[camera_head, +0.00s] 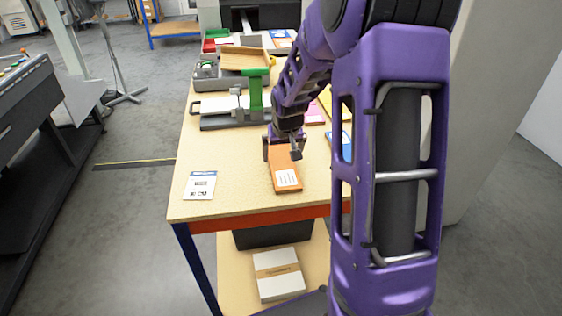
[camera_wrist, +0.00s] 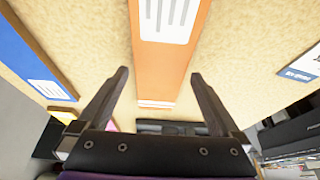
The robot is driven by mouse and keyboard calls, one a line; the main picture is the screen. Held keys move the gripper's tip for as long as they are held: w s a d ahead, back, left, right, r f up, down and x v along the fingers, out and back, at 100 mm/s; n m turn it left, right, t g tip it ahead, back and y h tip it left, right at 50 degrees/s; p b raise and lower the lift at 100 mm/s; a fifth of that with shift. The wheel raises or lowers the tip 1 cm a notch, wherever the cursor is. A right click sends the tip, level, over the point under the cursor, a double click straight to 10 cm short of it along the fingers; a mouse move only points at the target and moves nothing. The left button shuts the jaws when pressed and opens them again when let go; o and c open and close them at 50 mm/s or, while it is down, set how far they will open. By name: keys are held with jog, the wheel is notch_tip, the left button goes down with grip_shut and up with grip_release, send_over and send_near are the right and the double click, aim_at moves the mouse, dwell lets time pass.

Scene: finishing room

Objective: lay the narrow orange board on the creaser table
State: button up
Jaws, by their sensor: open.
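The narrow orange board (camera_head: 284,174) lies flat on a pale wood-topped table (camera_head: 228,165), near its front edge, with a white printed label on its near end. It also shows in the wrist view (camera_wrist: 165,78), running between the fingers. My gripper (camera_head: 283,150) is over the board's far part, pointing down, with its fingers apart. In the wrist view the gripper (camera_wrist: 160,75) has one finger on each side of the board, and clear gaps show. I cannot tell the fingers' exact height. No sign shows which table is the creaser table.
A grey device with a green post (camera_head: 256,100) stands behind the board. A blue board (camera_head: 347,146) lies to the right, partly behind my arm. A white card (camera_head: 200,185) lies at the front left. Another blue-framed table (camera_head: 176,28) stands far back left.

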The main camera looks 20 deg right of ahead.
jog(key=shift+x, duration=0.8)
jog(key=shift+r, duration=0.1)
jog(key=c, duration=1.3)
